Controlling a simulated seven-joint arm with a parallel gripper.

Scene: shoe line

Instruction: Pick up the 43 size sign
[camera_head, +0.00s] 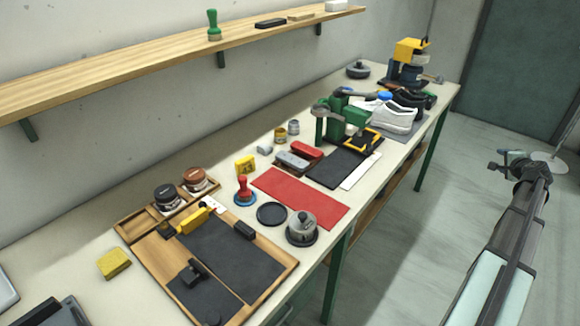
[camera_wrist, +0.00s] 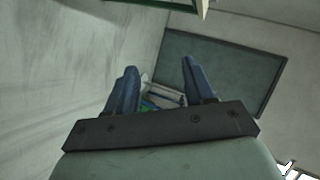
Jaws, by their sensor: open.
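My gripper (camera_wrist: 158,68) shows in the wrist view with its two dark blue fingers spread apart and nothing between their tips. In the head view my arm is at the right, over the floor and away from the bench; its fingers cannot be made out there. No sign with a readable 43 shows in either view. A small white card (camera_head: 214,204) with faint marks lies by the yellow-handled tool on the wooden tray; its print is too small to read.
The long bench (camera_head: 225,172) holds a wooden tray (camera_head: 281,268), a red mat (camera_head: 318,207), a green press (camera_head: 331,124), shoes (camera_head: 396,117) and a yellow-topped machine (camera_head: 411,48). A wooden shelf (camera_head: 150,73) hangs above the bench. The floor (camera_head: 440,210) between bench and arm is clear.

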